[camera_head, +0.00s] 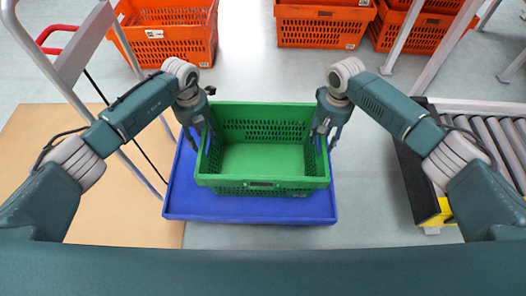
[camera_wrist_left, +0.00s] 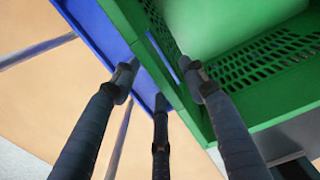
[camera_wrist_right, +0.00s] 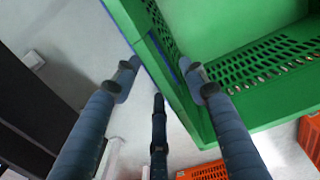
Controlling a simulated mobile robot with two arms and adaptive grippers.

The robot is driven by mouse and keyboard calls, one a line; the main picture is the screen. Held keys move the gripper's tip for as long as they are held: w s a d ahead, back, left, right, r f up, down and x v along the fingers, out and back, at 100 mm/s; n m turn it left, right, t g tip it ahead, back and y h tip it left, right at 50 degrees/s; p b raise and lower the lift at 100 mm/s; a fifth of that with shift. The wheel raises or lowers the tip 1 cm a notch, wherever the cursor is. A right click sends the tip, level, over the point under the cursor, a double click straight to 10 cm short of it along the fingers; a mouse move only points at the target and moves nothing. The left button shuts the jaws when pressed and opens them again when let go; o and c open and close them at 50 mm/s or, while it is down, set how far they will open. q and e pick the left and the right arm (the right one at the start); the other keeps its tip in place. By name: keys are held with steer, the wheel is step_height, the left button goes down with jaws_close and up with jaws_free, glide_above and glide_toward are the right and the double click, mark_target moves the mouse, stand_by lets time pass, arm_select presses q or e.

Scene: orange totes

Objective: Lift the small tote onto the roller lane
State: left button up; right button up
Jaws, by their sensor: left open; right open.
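A green tote (camera_head: 262,181), empty, sits upright on a blue platform (camera_head: 250,208) in the middle of the head view. My left gripper (camera_head: 200,134) is at the tote's left wall and my right gripper (camera_head: 322,136) is at its right wall. In the left wrist view, the open fingers (camera_wrist_left: 158,82) lie on either side of the tote's rim (camera_wrist_left: 150,45). In the right wrist view, the open fingers (camera_wrist_right: 160,82) also straddle the rim (camera_wrist_right: 150,50). I cannot tell whether any finger touches the wall. The roller lane (camera_head: 500,135) is at the right.
Orange totes (camera_head: 172,30) stand at the back left, with others (camera_head: 322,25) at the back middle and right (camera_head: 415,32). Grey metal posts (camera_head: 402,38) rise at the right. A red-handled cart frame (camera_head: 62,32) is at the left. Floor between platform and lane is clear.

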steer(key=shift+f, duration=0.1)
arm_select(q)
jaws_close()
arm_select(e)
jaws_close()
